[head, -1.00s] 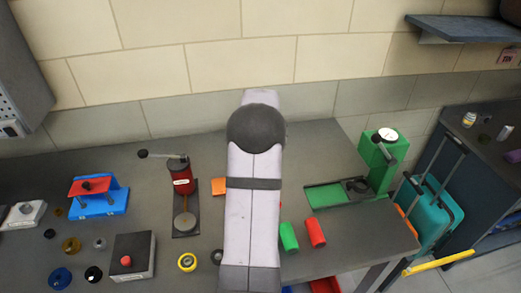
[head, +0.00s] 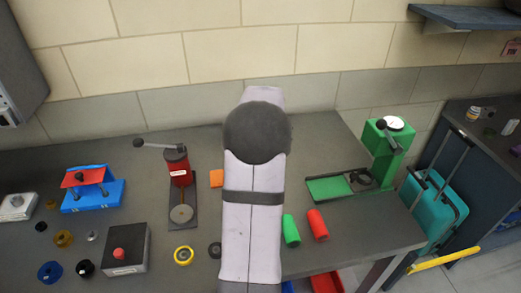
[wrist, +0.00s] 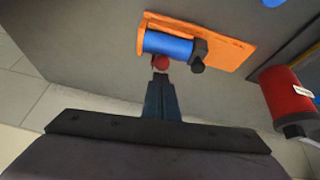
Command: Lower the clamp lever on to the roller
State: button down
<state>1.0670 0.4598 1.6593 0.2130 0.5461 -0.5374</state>
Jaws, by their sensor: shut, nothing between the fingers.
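An orange base plate (wrist: 228,48) shows in the wrist view, with a blue roller (wrist: 168,45) lying on it. A black block with a rounded end (wrist: 199,54) sits at the roller's right end. A red ball knob (wrist: 160,63) is at the roller's near side; I cannot tell for certain that it belongs to the clamp lever, whose bar is not clear. My gripper (wrist: 160,78) is shut and empty, its fingertips close to the red knob; contact is unclear. In the head view only a corner of the orange plate (head: 216,178) shows; my arm hides the rest and the gripper.
A red press (head: 178,167) stands left of my arm; its body also shows in the wrist view (wrist: 285,97). A blue stand (head: 110,190) and a grey button box (head: 125,249) are farther left. Green (head: 290,231) and red (head: 317,224) cylinders and a green press (head: 381,150) are on the right.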

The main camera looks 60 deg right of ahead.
jog(key=shift+s+a+f+t+h+b, duration=0.25)
jog(key=shift+f+b, duration=0.15)
jog(key=shift+b, duration=1.05)
jog(key=shift+s+a+f+t+h+b, duration=0.2)
jog(key=shift+f+b, duration=0.15)
jog(key=shift+b, duration=1.1)
jog(key=shift+s+a+f+b, duration=0.15)
jog(key=shift+s+b, duration=0.1)
jog(key=shift+b, duration=0.65)
jog(key=shift+s+a, duration=0.1)
jog(key=shift+a, duration=0.1)
jog(key=shift+f, duration=0.15)
jog(key=r+p, duration=0.1)
jog(key=w+d+r+p, duration=0.1)
jog(key=w+r+p, duration=0.1)
jog(key=r+p, duration=0.1)
jog(key=shift+d+r, duration=0.1)
jog(key=shift+d, duration=0.05)
jog(key=shift+s+r+b, duration=0.2)
jog(key=shift+s+b, duration=0.05)
jog(key=shift+b, duration=0.2)
jog(key=b+v, duration=0.1)
jog(key=v, duration=0.8)
jog(key=shift+s+a+f+b, duration=0.3)
jog(key=shift+s+a+b, duration=0.05)
jog(key=shift+a+b, duration=0.1)
